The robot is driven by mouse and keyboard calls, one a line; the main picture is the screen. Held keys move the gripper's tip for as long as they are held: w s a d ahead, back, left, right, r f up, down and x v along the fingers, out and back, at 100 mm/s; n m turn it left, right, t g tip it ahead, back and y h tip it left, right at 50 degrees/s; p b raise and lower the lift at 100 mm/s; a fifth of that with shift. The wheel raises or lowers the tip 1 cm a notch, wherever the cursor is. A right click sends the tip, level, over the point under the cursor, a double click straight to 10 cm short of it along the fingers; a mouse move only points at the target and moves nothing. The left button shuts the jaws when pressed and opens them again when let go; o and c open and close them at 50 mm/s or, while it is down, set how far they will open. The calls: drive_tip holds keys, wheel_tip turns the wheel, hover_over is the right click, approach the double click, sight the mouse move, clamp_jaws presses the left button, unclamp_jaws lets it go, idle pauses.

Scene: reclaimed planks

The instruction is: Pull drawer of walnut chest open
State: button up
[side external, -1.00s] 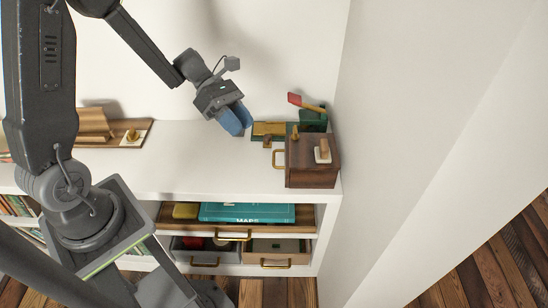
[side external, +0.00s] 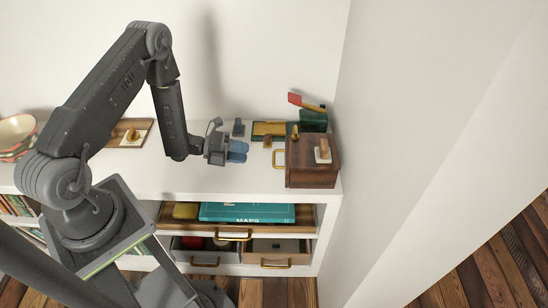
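The walnut chest (side external: 312,177) stands on the white shelf top at the right, close to the side wall. A clear stretch of white shelf top lies between the fingertips and the handle.
A wooden knob (side external: 295,132) and a pale block (side external: 322,152) sit on the chest. Behind it are a green item (side external: 314,120) and a brass-coloured plate (side external: 268,129). A small dark object (side external: 238,128) stands behind my gripper. Bowls (side external: 14,136) are far left.

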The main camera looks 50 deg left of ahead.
sight(274, 157)
drive_tip(key=x, duration=1)
drive_tip(key=shift+w+d+r, duration=0.1)
clamp_jaws()
